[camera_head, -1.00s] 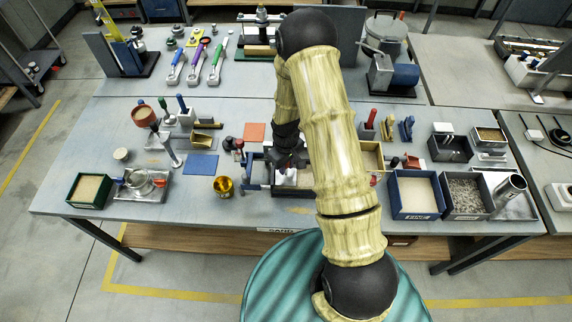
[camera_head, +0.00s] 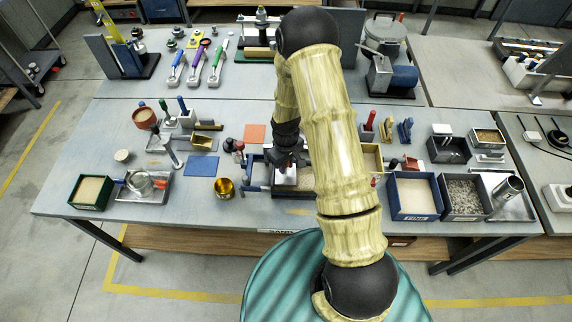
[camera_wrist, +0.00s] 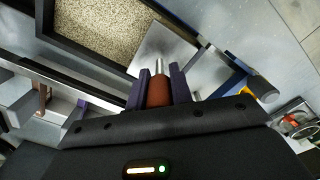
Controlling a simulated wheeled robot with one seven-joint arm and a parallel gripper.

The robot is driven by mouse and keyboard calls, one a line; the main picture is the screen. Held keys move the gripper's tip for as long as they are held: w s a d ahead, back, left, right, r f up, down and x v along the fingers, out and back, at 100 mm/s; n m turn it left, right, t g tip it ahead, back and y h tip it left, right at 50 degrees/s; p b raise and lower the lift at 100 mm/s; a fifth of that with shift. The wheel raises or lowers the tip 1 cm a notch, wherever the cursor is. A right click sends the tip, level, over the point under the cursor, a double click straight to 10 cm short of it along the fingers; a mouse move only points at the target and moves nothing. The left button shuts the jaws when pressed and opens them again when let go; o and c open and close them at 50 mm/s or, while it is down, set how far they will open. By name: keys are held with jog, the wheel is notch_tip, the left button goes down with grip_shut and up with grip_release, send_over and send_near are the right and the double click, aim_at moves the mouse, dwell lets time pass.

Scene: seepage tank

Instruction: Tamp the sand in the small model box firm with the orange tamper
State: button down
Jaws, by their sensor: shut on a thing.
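My gripper (camera_wrist: 158,88) is shut on the orange tamper's rust-orange handle (camera_wrist: 158,92). A bright steel shaft runs from the handle to a flat square metal plate (camera_wrist: 160,52). The small model box shows in the wrist view as a dark-framed box (camera_wrist: 90,57) with speckled tan sand (camera_wrist: 108,22) in it. The plate is beside the visible sand, near the box's frame; I cannot tell whether it touches sand.
A brass cup (camera_head: 223,188) and a blue mat (camera_head: 201,166) lie left of the box. A blue bin of fine sand (camera_head: 414,196) and a gravel bin (camera_head: 465,194) stand right. A green sand box (camera_head: 90,191) sits far left.

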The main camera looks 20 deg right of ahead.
jog(key=shift+r+p, duration=0.5)
jog(key=shift+r, duration=0.6)
jog(key=shift+d, duration=0.15)
jog(key=shift+d+b, duration=0.35)
jog(key=shift+b, duration=0.05)
jog(key=s+d+r+b, duration=0.2)
jog(key=d+b, duration=0.1)
jog(key=d, duration=0.3)
jog(key=shift+s+d+r, duration=0.2)
jog(key=shift+d+r, duration=0.05)
jog(key=shift+r, duration=0.05)
jog(key=shift+d, duration=0.1)
